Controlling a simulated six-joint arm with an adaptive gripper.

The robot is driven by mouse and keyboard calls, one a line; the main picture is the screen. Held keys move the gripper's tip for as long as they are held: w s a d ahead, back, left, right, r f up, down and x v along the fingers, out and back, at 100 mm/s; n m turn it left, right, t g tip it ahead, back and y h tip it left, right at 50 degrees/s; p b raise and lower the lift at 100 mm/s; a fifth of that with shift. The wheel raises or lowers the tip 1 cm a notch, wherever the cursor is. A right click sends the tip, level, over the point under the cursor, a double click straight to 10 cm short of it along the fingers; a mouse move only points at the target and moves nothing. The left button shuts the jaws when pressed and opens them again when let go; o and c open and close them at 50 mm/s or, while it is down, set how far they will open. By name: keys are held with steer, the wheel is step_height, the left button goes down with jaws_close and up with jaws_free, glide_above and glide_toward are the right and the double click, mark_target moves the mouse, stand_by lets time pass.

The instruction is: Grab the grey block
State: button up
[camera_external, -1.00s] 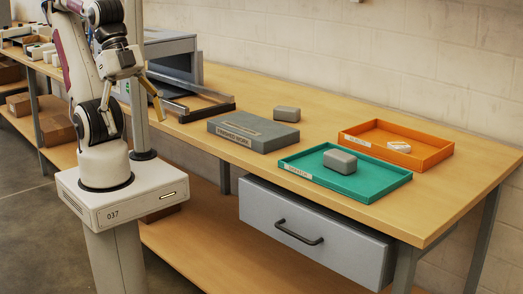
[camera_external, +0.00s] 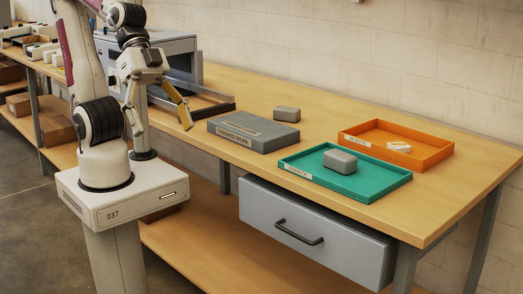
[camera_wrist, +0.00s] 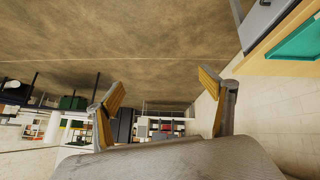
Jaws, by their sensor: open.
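Two grey blocks show in the external view. One grey block (camera_external: 286,114) lies on the bench just behind a flat grey labelled box (camera_external: 253,131). A second grey block (camera_external: 341,161) sits in the green tray (camera_external: 378,188). My gripper (camera_external: 158,118) is open and empty, left of both blocks and well apart from them, near the bench's front edge. In the wrist view my gripper's two yellow-padded fingers (camera_wrist: 163,88) are spread wide with nothing between them. Neither block shows in the wrist view; only part of the green tray (camera_wrist: 302,40) does, at the upper right.
An orange tray (camera_external: 433,160) with a small white item (camera_external: 399,147) stands right of the green tray. The grey laminator (camera_external: 180,58) stands at the back behind my arm. A grey drawer (camera_external: 315,235) hangs under the bench. The bench's right end is bare.

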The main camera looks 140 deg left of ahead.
steer(key=w+a+n+t+y, duration=0.1)
steer(key=w+a+n, duration=0.1)
steer(key=w+a, duration=0.3)
steer(key=w+a+n+t+y, duration=0.1)
steer(key=w+a+n, duration=0.1)
steer(key=w, duration=0.5)
steer(key=w+a+f+n+y, duration=0.2)
steer(key=w+a, duration=0.1)
steer(key=a, duration=0.4)
steer(key=w+a+f+n+y, duration=0.2)
steer(key=w+a+y, duration=0.1)
steer(key=a, duration=0.3)
steer(key=n+g+y, duration=0.8)
steer(key=g, duration=0.1)
glide_toward(338, 155)
steer(key=x, duration=0.3)
steer(key=shift+w+a+r, duration=0.1)
steer(key=shift+a, duration=0.2)
steer(key=shift+a+h, duration=0.1)
steer(key=shift+h, duration=0.2)
steer(key=shift+x, duration=1.2)
